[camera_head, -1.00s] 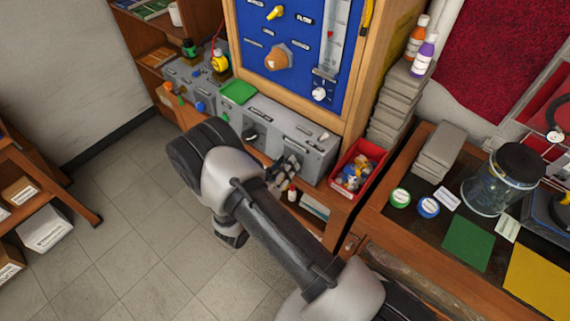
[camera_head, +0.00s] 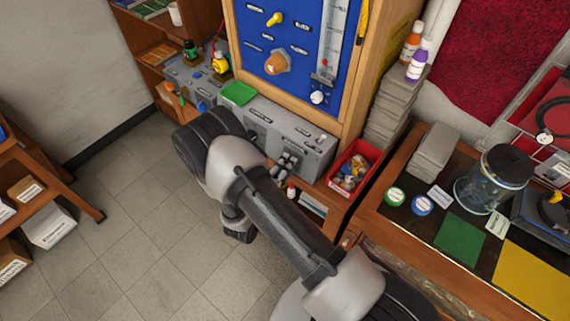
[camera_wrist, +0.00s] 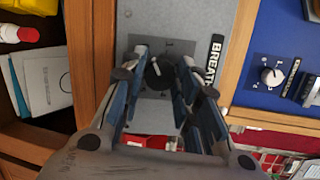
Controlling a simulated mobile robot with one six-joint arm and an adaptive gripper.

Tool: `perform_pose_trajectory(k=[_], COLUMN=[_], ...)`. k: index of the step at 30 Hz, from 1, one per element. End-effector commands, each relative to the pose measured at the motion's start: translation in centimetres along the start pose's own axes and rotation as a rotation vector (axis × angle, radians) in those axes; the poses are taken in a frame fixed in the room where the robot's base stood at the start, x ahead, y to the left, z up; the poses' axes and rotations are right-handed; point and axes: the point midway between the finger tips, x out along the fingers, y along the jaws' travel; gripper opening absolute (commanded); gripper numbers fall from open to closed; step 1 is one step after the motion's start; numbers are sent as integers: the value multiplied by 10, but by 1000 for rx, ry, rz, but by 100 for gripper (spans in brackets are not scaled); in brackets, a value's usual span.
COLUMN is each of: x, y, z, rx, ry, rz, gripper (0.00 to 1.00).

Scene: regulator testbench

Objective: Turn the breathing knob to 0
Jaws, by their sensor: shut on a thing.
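The breathing knob (camera_wrist: 157,76) is a dark round knob with a white pointer mark, on a square plate of a grey panel (camera_wrist: 185,20). A black label reading "BREATH…" (camera_wrist: 213,58) is beside it, partly covered by a finger. My gripper (camera_wrist: 160,72) has its fingers on both sides of the knob and is shut on it. In the head view, my gripper (camera_head: 286,166) is at the front of the grey control box (camera_head: 310,158), and I cannot make out the knob there. The scale's numbers around the knob are too small to read.
A blue panel (camera_head: 290,88) with knobs rises behind the box. A red bin (camera_head: 350,178) of small parts stands right of the box. A green tray (camera_head: 238,94) lies on top at left.

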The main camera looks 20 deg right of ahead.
Motion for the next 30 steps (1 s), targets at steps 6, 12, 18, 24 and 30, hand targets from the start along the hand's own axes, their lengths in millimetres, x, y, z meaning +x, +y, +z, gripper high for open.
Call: perform_pose_trajectory(k=[6,12,18,24,30], x=[0,0,0,0,0], y=[-1,-1,0,0,0], z=[0,0,0,0,0], rx=[-97,-141,-152,-152,-151], ry=[0,0,0,0,0], rz=[20,29,32,31,31], gripper=[5,5,5,5,38])
